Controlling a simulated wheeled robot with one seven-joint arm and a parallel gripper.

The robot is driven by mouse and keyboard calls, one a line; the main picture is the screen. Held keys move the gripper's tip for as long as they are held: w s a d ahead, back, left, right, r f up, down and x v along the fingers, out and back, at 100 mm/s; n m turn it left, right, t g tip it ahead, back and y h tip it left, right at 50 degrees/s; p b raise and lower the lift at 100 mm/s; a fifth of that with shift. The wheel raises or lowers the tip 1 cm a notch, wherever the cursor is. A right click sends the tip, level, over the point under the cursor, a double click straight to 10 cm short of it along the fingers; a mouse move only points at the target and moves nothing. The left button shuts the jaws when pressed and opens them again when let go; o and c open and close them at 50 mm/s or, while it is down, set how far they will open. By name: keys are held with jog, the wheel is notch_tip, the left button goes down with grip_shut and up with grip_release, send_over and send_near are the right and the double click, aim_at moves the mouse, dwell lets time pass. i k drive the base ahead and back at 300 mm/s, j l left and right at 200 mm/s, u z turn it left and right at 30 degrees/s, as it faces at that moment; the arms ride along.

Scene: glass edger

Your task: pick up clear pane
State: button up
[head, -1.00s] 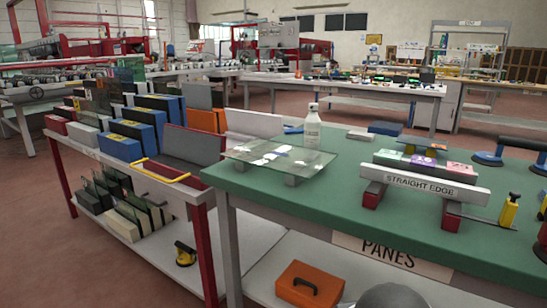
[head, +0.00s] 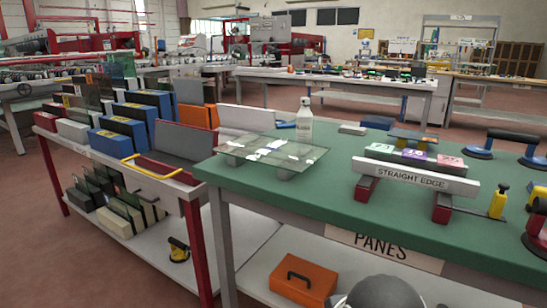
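The clear pane (head: 272,151) lies flat on small grey supports at the left end of the green-topped table (head: 262,200). Its see-through surface shows pale patches, and its left part reaches close to the table's left edge. A white bottle (head: 304,121) stands just behind the pane. My gripper cannot be made out in the head view; a rounded grey shape at the bottom edge is not clearly part of it.
A rack of boxes and panes (head: 125,125) stands close on the left. An orange case (head: 303,280) sits on the lower shelf. Green tabletop before the pane is clear.

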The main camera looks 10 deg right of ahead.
aim_at(292, 156)
jog(key=j+z, duration=0.1)
jog(key=z, duration=0.3)
jog(key=i+j+z, duration=0.1)
jog(key=z, duration=0.3)
jog(key=i+j+z, duration=0.15)
jog(key=j+z, duration=0.15)
jog(key=j, duration=0.65)
jog(key=j+z, duration=0.3)
jog(key=j, duration=0.65)
